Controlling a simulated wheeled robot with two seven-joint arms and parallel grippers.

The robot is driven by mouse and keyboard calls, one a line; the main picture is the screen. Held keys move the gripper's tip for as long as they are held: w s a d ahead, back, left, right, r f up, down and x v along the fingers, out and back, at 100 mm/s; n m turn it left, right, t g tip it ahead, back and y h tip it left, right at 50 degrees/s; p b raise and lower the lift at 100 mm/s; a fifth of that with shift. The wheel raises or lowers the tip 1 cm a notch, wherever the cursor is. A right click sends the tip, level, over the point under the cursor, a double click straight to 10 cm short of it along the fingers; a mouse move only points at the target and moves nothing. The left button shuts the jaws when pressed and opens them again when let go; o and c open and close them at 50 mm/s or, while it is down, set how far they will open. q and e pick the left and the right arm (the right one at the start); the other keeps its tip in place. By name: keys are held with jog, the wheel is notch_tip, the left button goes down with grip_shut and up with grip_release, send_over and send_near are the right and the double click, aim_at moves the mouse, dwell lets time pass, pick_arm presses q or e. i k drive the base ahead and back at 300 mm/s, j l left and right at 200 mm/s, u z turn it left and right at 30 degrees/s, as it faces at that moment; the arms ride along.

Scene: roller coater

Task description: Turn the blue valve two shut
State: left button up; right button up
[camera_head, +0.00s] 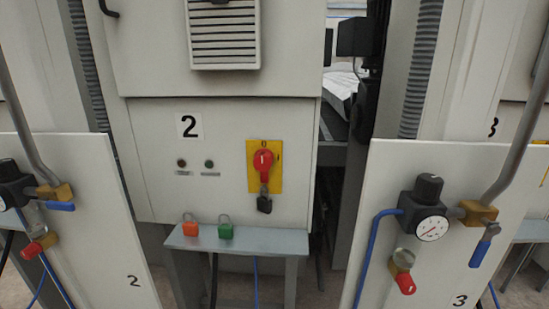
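The blue valve two (60,206) is the blue lever at the left edge, on the white panel marked 2 (100,240). Its lever lies roughly level, just below a brass body (58,192) where a grey pipe (25,120) comes down. A black regulator (12,185) sits to the left of it, partly cut off by the picture edge. Neither of my grippers is in view.
Panel 3 (390,185) at the right carries a gauge (432,228) and a blue lever (480,252) hanging down. Between the panels, cabinet 2 has a red rotary switch (263,162). A grey shelf (270,241) holds orange (190,229) and green (225,231) padlocks.

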aim_at(43, 201)
jog(key=u, duration=1.4)
jog(key=k+j, duration=0.05)
